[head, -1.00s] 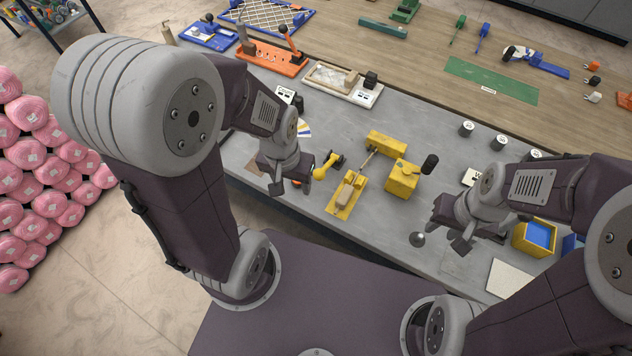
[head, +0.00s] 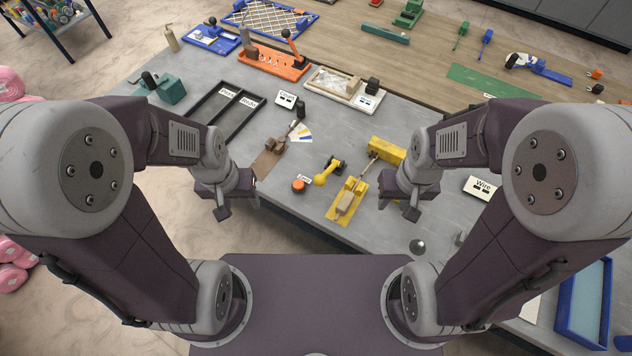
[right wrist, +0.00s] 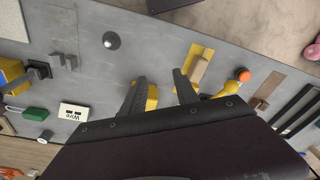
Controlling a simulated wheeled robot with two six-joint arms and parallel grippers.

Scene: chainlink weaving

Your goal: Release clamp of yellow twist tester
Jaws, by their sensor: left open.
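The yellow twist tester shows in the head view as a yellow plate (head: 337,212) with a tan block (head: 346,200) on it, a rod leading to a yellow block (head: 386,150), and a yellow ball-ended lever (head: 323,178) with a dark base beside it. The plate (right wrist: 207,52) and tan block (right wrist: 198,70) also show in the right wrist view. My right gripper (head: 398,204) is open and empty, above the bench to the right of the plate; its two fingers (right wrist: 160,88) stand apart. My left gripper (head: 239,206) is open and empty at the bench's front edge, left of the tester.
An orange button (head: 299,186) lies left of the lever. A brown fixture (head: 268,162) and black trays (head: 222,108) stand farther left. A small grey cone (head: 417,245) stands near the front edge. A "Wire" card (head: 482,186) and a blue tray (head: 585,300) are at right.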

